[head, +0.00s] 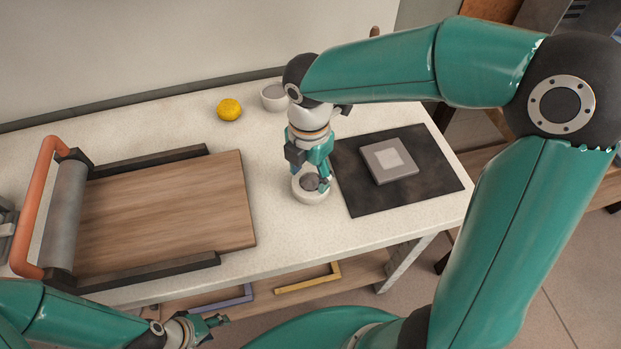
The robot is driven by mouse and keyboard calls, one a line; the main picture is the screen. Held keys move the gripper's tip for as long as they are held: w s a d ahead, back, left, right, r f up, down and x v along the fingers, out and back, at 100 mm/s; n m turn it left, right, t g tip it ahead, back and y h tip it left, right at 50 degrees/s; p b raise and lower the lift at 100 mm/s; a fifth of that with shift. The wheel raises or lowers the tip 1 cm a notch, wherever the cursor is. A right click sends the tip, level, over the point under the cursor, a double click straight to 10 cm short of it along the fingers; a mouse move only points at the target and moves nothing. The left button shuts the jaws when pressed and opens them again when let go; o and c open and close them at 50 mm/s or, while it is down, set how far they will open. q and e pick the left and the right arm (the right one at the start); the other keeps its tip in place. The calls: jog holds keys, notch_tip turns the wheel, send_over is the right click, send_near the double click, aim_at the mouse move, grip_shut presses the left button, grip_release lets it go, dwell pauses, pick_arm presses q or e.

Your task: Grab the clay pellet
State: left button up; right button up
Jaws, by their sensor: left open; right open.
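A small grey lump that looks like the clay pellet (310,183) lies in a white bowl (311,197) near the middle of the table. My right gripper (321,184) points down into this bowl, open, with its fingers at the lump. The fingers and wrist partly hide the bowl and lump, and I cannot tell whether they touch. My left gripper (216,329) is open and empty at the bottom, in front of the table edge and away from the bowl.
A yellow ball (229,109) and a second white bowl (273,99) stand at the back. A slab roller with a wooden bed (165,215) fills the left side. A dark mat (435,165) with a grey square block (390,174) lies right of the bowl.

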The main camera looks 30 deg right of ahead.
jog(key=shift+f, duration=0.65)
jog(key=shift+s+a, duration=0.1)
jog(key=shift+s, duration=0.1)
jog(key=c, duration=1.1)
jog(key=shift+f, duration=0.1)
